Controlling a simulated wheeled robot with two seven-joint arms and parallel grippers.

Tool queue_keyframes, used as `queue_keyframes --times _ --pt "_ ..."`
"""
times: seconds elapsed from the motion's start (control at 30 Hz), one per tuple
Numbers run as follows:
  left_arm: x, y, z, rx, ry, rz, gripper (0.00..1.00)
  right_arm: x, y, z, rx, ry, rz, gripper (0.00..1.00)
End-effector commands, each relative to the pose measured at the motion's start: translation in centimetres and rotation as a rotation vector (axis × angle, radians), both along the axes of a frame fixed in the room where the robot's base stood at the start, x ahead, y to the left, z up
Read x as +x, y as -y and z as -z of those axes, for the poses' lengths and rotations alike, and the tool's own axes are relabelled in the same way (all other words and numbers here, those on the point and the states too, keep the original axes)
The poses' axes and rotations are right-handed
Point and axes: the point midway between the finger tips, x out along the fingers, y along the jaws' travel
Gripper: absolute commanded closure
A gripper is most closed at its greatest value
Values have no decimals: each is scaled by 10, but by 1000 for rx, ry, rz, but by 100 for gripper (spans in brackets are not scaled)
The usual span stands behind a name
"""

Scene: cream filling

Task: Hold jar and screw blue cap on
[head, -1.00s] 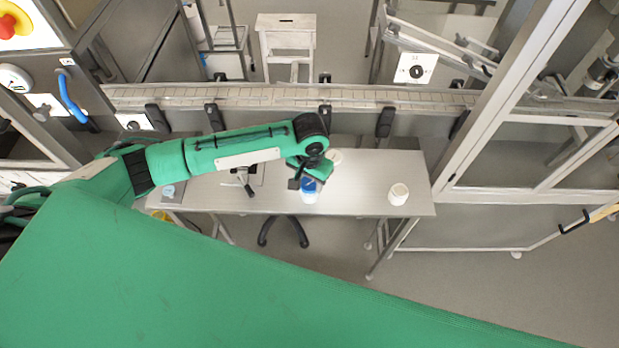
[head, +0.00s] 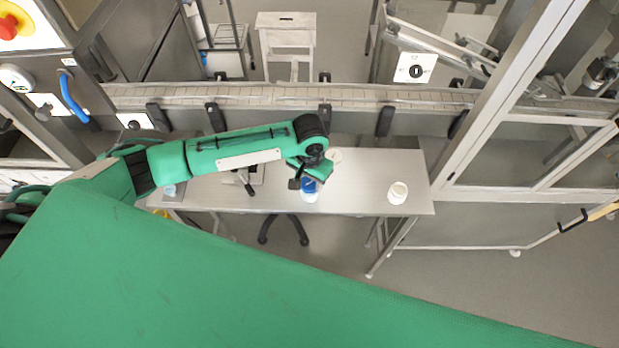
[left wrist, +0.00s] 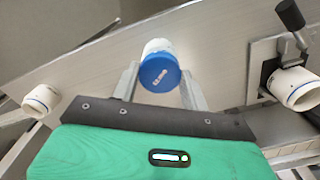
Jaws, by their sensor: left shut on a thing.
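The blue cap (head: 310,185) sits on top of a white jar (head: 309,197) near the front edge of the metal table. In the left wrist view the blue cap (left wrist: 160,73) faces the camera, with part of the white jar (left wrist: 155,46) showing behind it. My left gripper (head: 302,182) is at the cap, its fingers on either side (left wrist: 160,88), shut on the cap. Whether the cap is fully seated cannot be told. My right gripper is not in view.
A conveyor (head: 270,97) runs behind the table (head: 360,190). The right front of the table is mostly clear.

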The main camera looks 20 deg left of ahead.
Motion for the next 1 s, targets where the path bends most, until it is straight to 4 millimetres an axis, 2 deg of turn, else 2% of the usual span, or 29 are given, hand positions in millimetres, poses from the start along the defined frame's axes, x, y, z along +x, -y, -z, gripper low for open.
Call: queue_keyframes --times 0.7,0.73,0.83,1.0 --pt "0 0 11 -1 0 0 76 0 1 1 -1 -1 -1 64" --pt "0 0 11 -1 0 0 51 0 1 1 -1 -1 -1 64" --pt "0 0 11 -1 0 0 32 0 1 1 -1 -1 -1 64" --pt "0 0 11 -1 0 0 30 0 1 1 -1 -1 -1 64"
